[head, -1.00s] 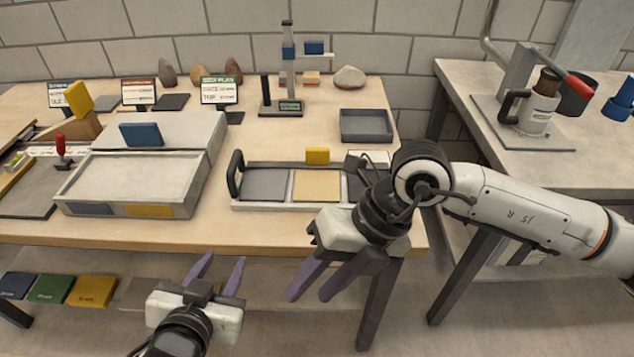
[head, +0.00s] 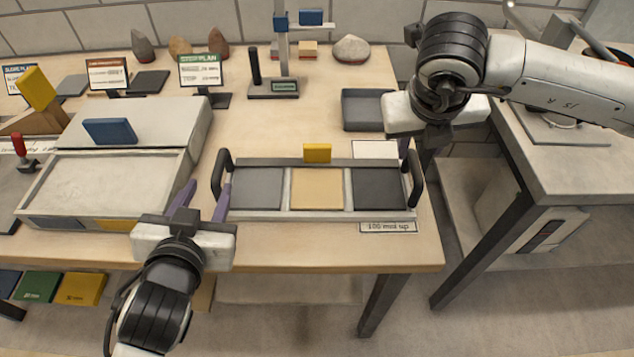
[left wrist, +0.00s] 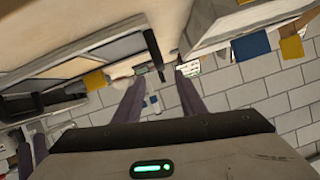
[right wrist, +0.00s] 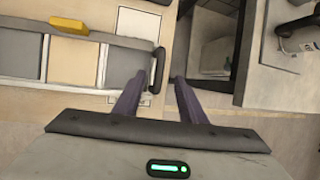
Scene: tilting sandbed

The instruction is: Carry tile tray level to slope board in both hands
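The tile tray (head: 285,214) lies on the table, holding a grey, a tan and a dark tile. It has an upright dark handle at each end. My left gripper (head: 202,197) is open at the left handle (head: 217,175); in the left wrist view that handle (left wrist: 155,52) shows between and just beyond the fingertips. My right gripper (right wrist: 158,76) is open at the right handle (right wrist: 159,68), which appears between its fingertips. In the head view its fingers are mostly hidden by its wrist. A pale framed board (head: 105,185), apparently the slope board, stands left of the tray.
A yellow block (head: 317,152) stands at the tray's back edge. A grey bin (head: 365,110) and a scale-like stand (head: 280,60) are behind. A label (head: 388,227) lies at the tray's front. A second table is right.

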